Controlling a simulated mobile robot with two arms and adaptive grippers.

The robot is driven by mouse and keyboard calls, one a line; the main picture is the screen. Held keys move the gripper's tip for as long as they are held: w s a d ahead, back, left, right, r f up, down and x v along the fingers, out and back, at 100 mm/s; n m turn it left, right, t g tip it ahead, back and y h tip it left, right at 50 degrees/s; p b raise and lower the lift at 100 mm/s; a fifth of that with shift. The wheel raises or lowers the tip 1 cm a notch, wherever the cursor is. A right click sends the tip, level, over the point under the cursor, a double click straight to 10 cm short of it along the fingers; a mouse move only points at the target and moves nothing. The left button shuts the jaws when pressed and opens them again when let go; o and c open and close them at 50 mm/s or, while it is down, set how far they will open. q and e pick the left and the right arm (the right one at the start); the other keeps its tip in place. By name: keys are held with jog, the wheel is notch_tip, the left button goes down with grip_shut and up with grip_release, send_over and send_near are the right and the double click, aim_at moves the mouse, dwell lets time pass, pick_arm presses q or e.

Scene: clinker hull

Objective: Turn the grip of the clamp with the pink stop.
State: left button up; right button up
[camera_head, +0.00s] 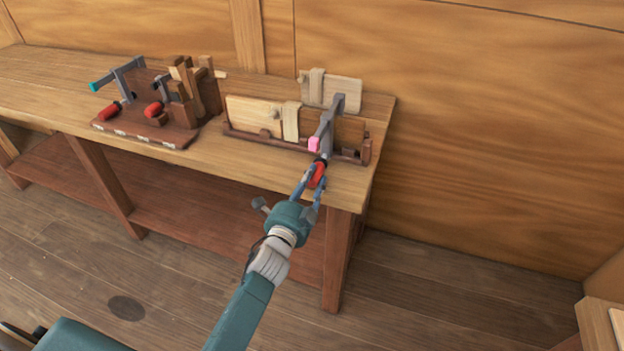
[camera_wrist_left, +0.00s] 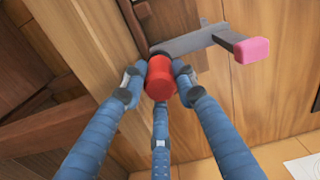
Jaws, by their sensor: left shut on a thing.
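The clamp with the pink stop (camera_head: 326,127) stands over the wooden planks at the right end of the workbench. Its grey bar and pink stop (camera_wrist_left: 252,50) also show in the left wrist view. Its red grip (camera_wrist_left: 160,80) points toward me at the bench's front edge. My left gripper (camera_head: 314,180) is around this grip, with its blue fingers (camera_wrist_left: 158,88) shut on it from several sides. In the head view the fingers partly cover the grip. My right gripper is not in view.
A rack (camera_head: 150,130) at the left holds two more red-gripped clamps, one with a teal stop (camera_head: 99,86), beside wooden blocks (camera_head: 195,85). The bench top (camera_head: 60,85) is bare at far left.

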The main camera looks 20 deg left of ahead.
pick_arm(q)
jog(key=n+p, duration=0.1)
jog(key=n, duration=0.4)
jog(key=shift+r+n, duration=0.15)
jog(key=shift+n, duration=0.15)
jog(key=n+p, duration=0.1)
jog(key=n, duration=0.3)
jog(key=shift+r+n, duration=0.15)
jog(key=shift+n, duration=0.95)
jog(key=o, duration=0.8)
jog(key=shift+r, duration=0.1)
jog(key=shift+o, duration=0.4)
jog(key=shift+w, duration=0.15)
jog(key=shift+f, duration=0.25)
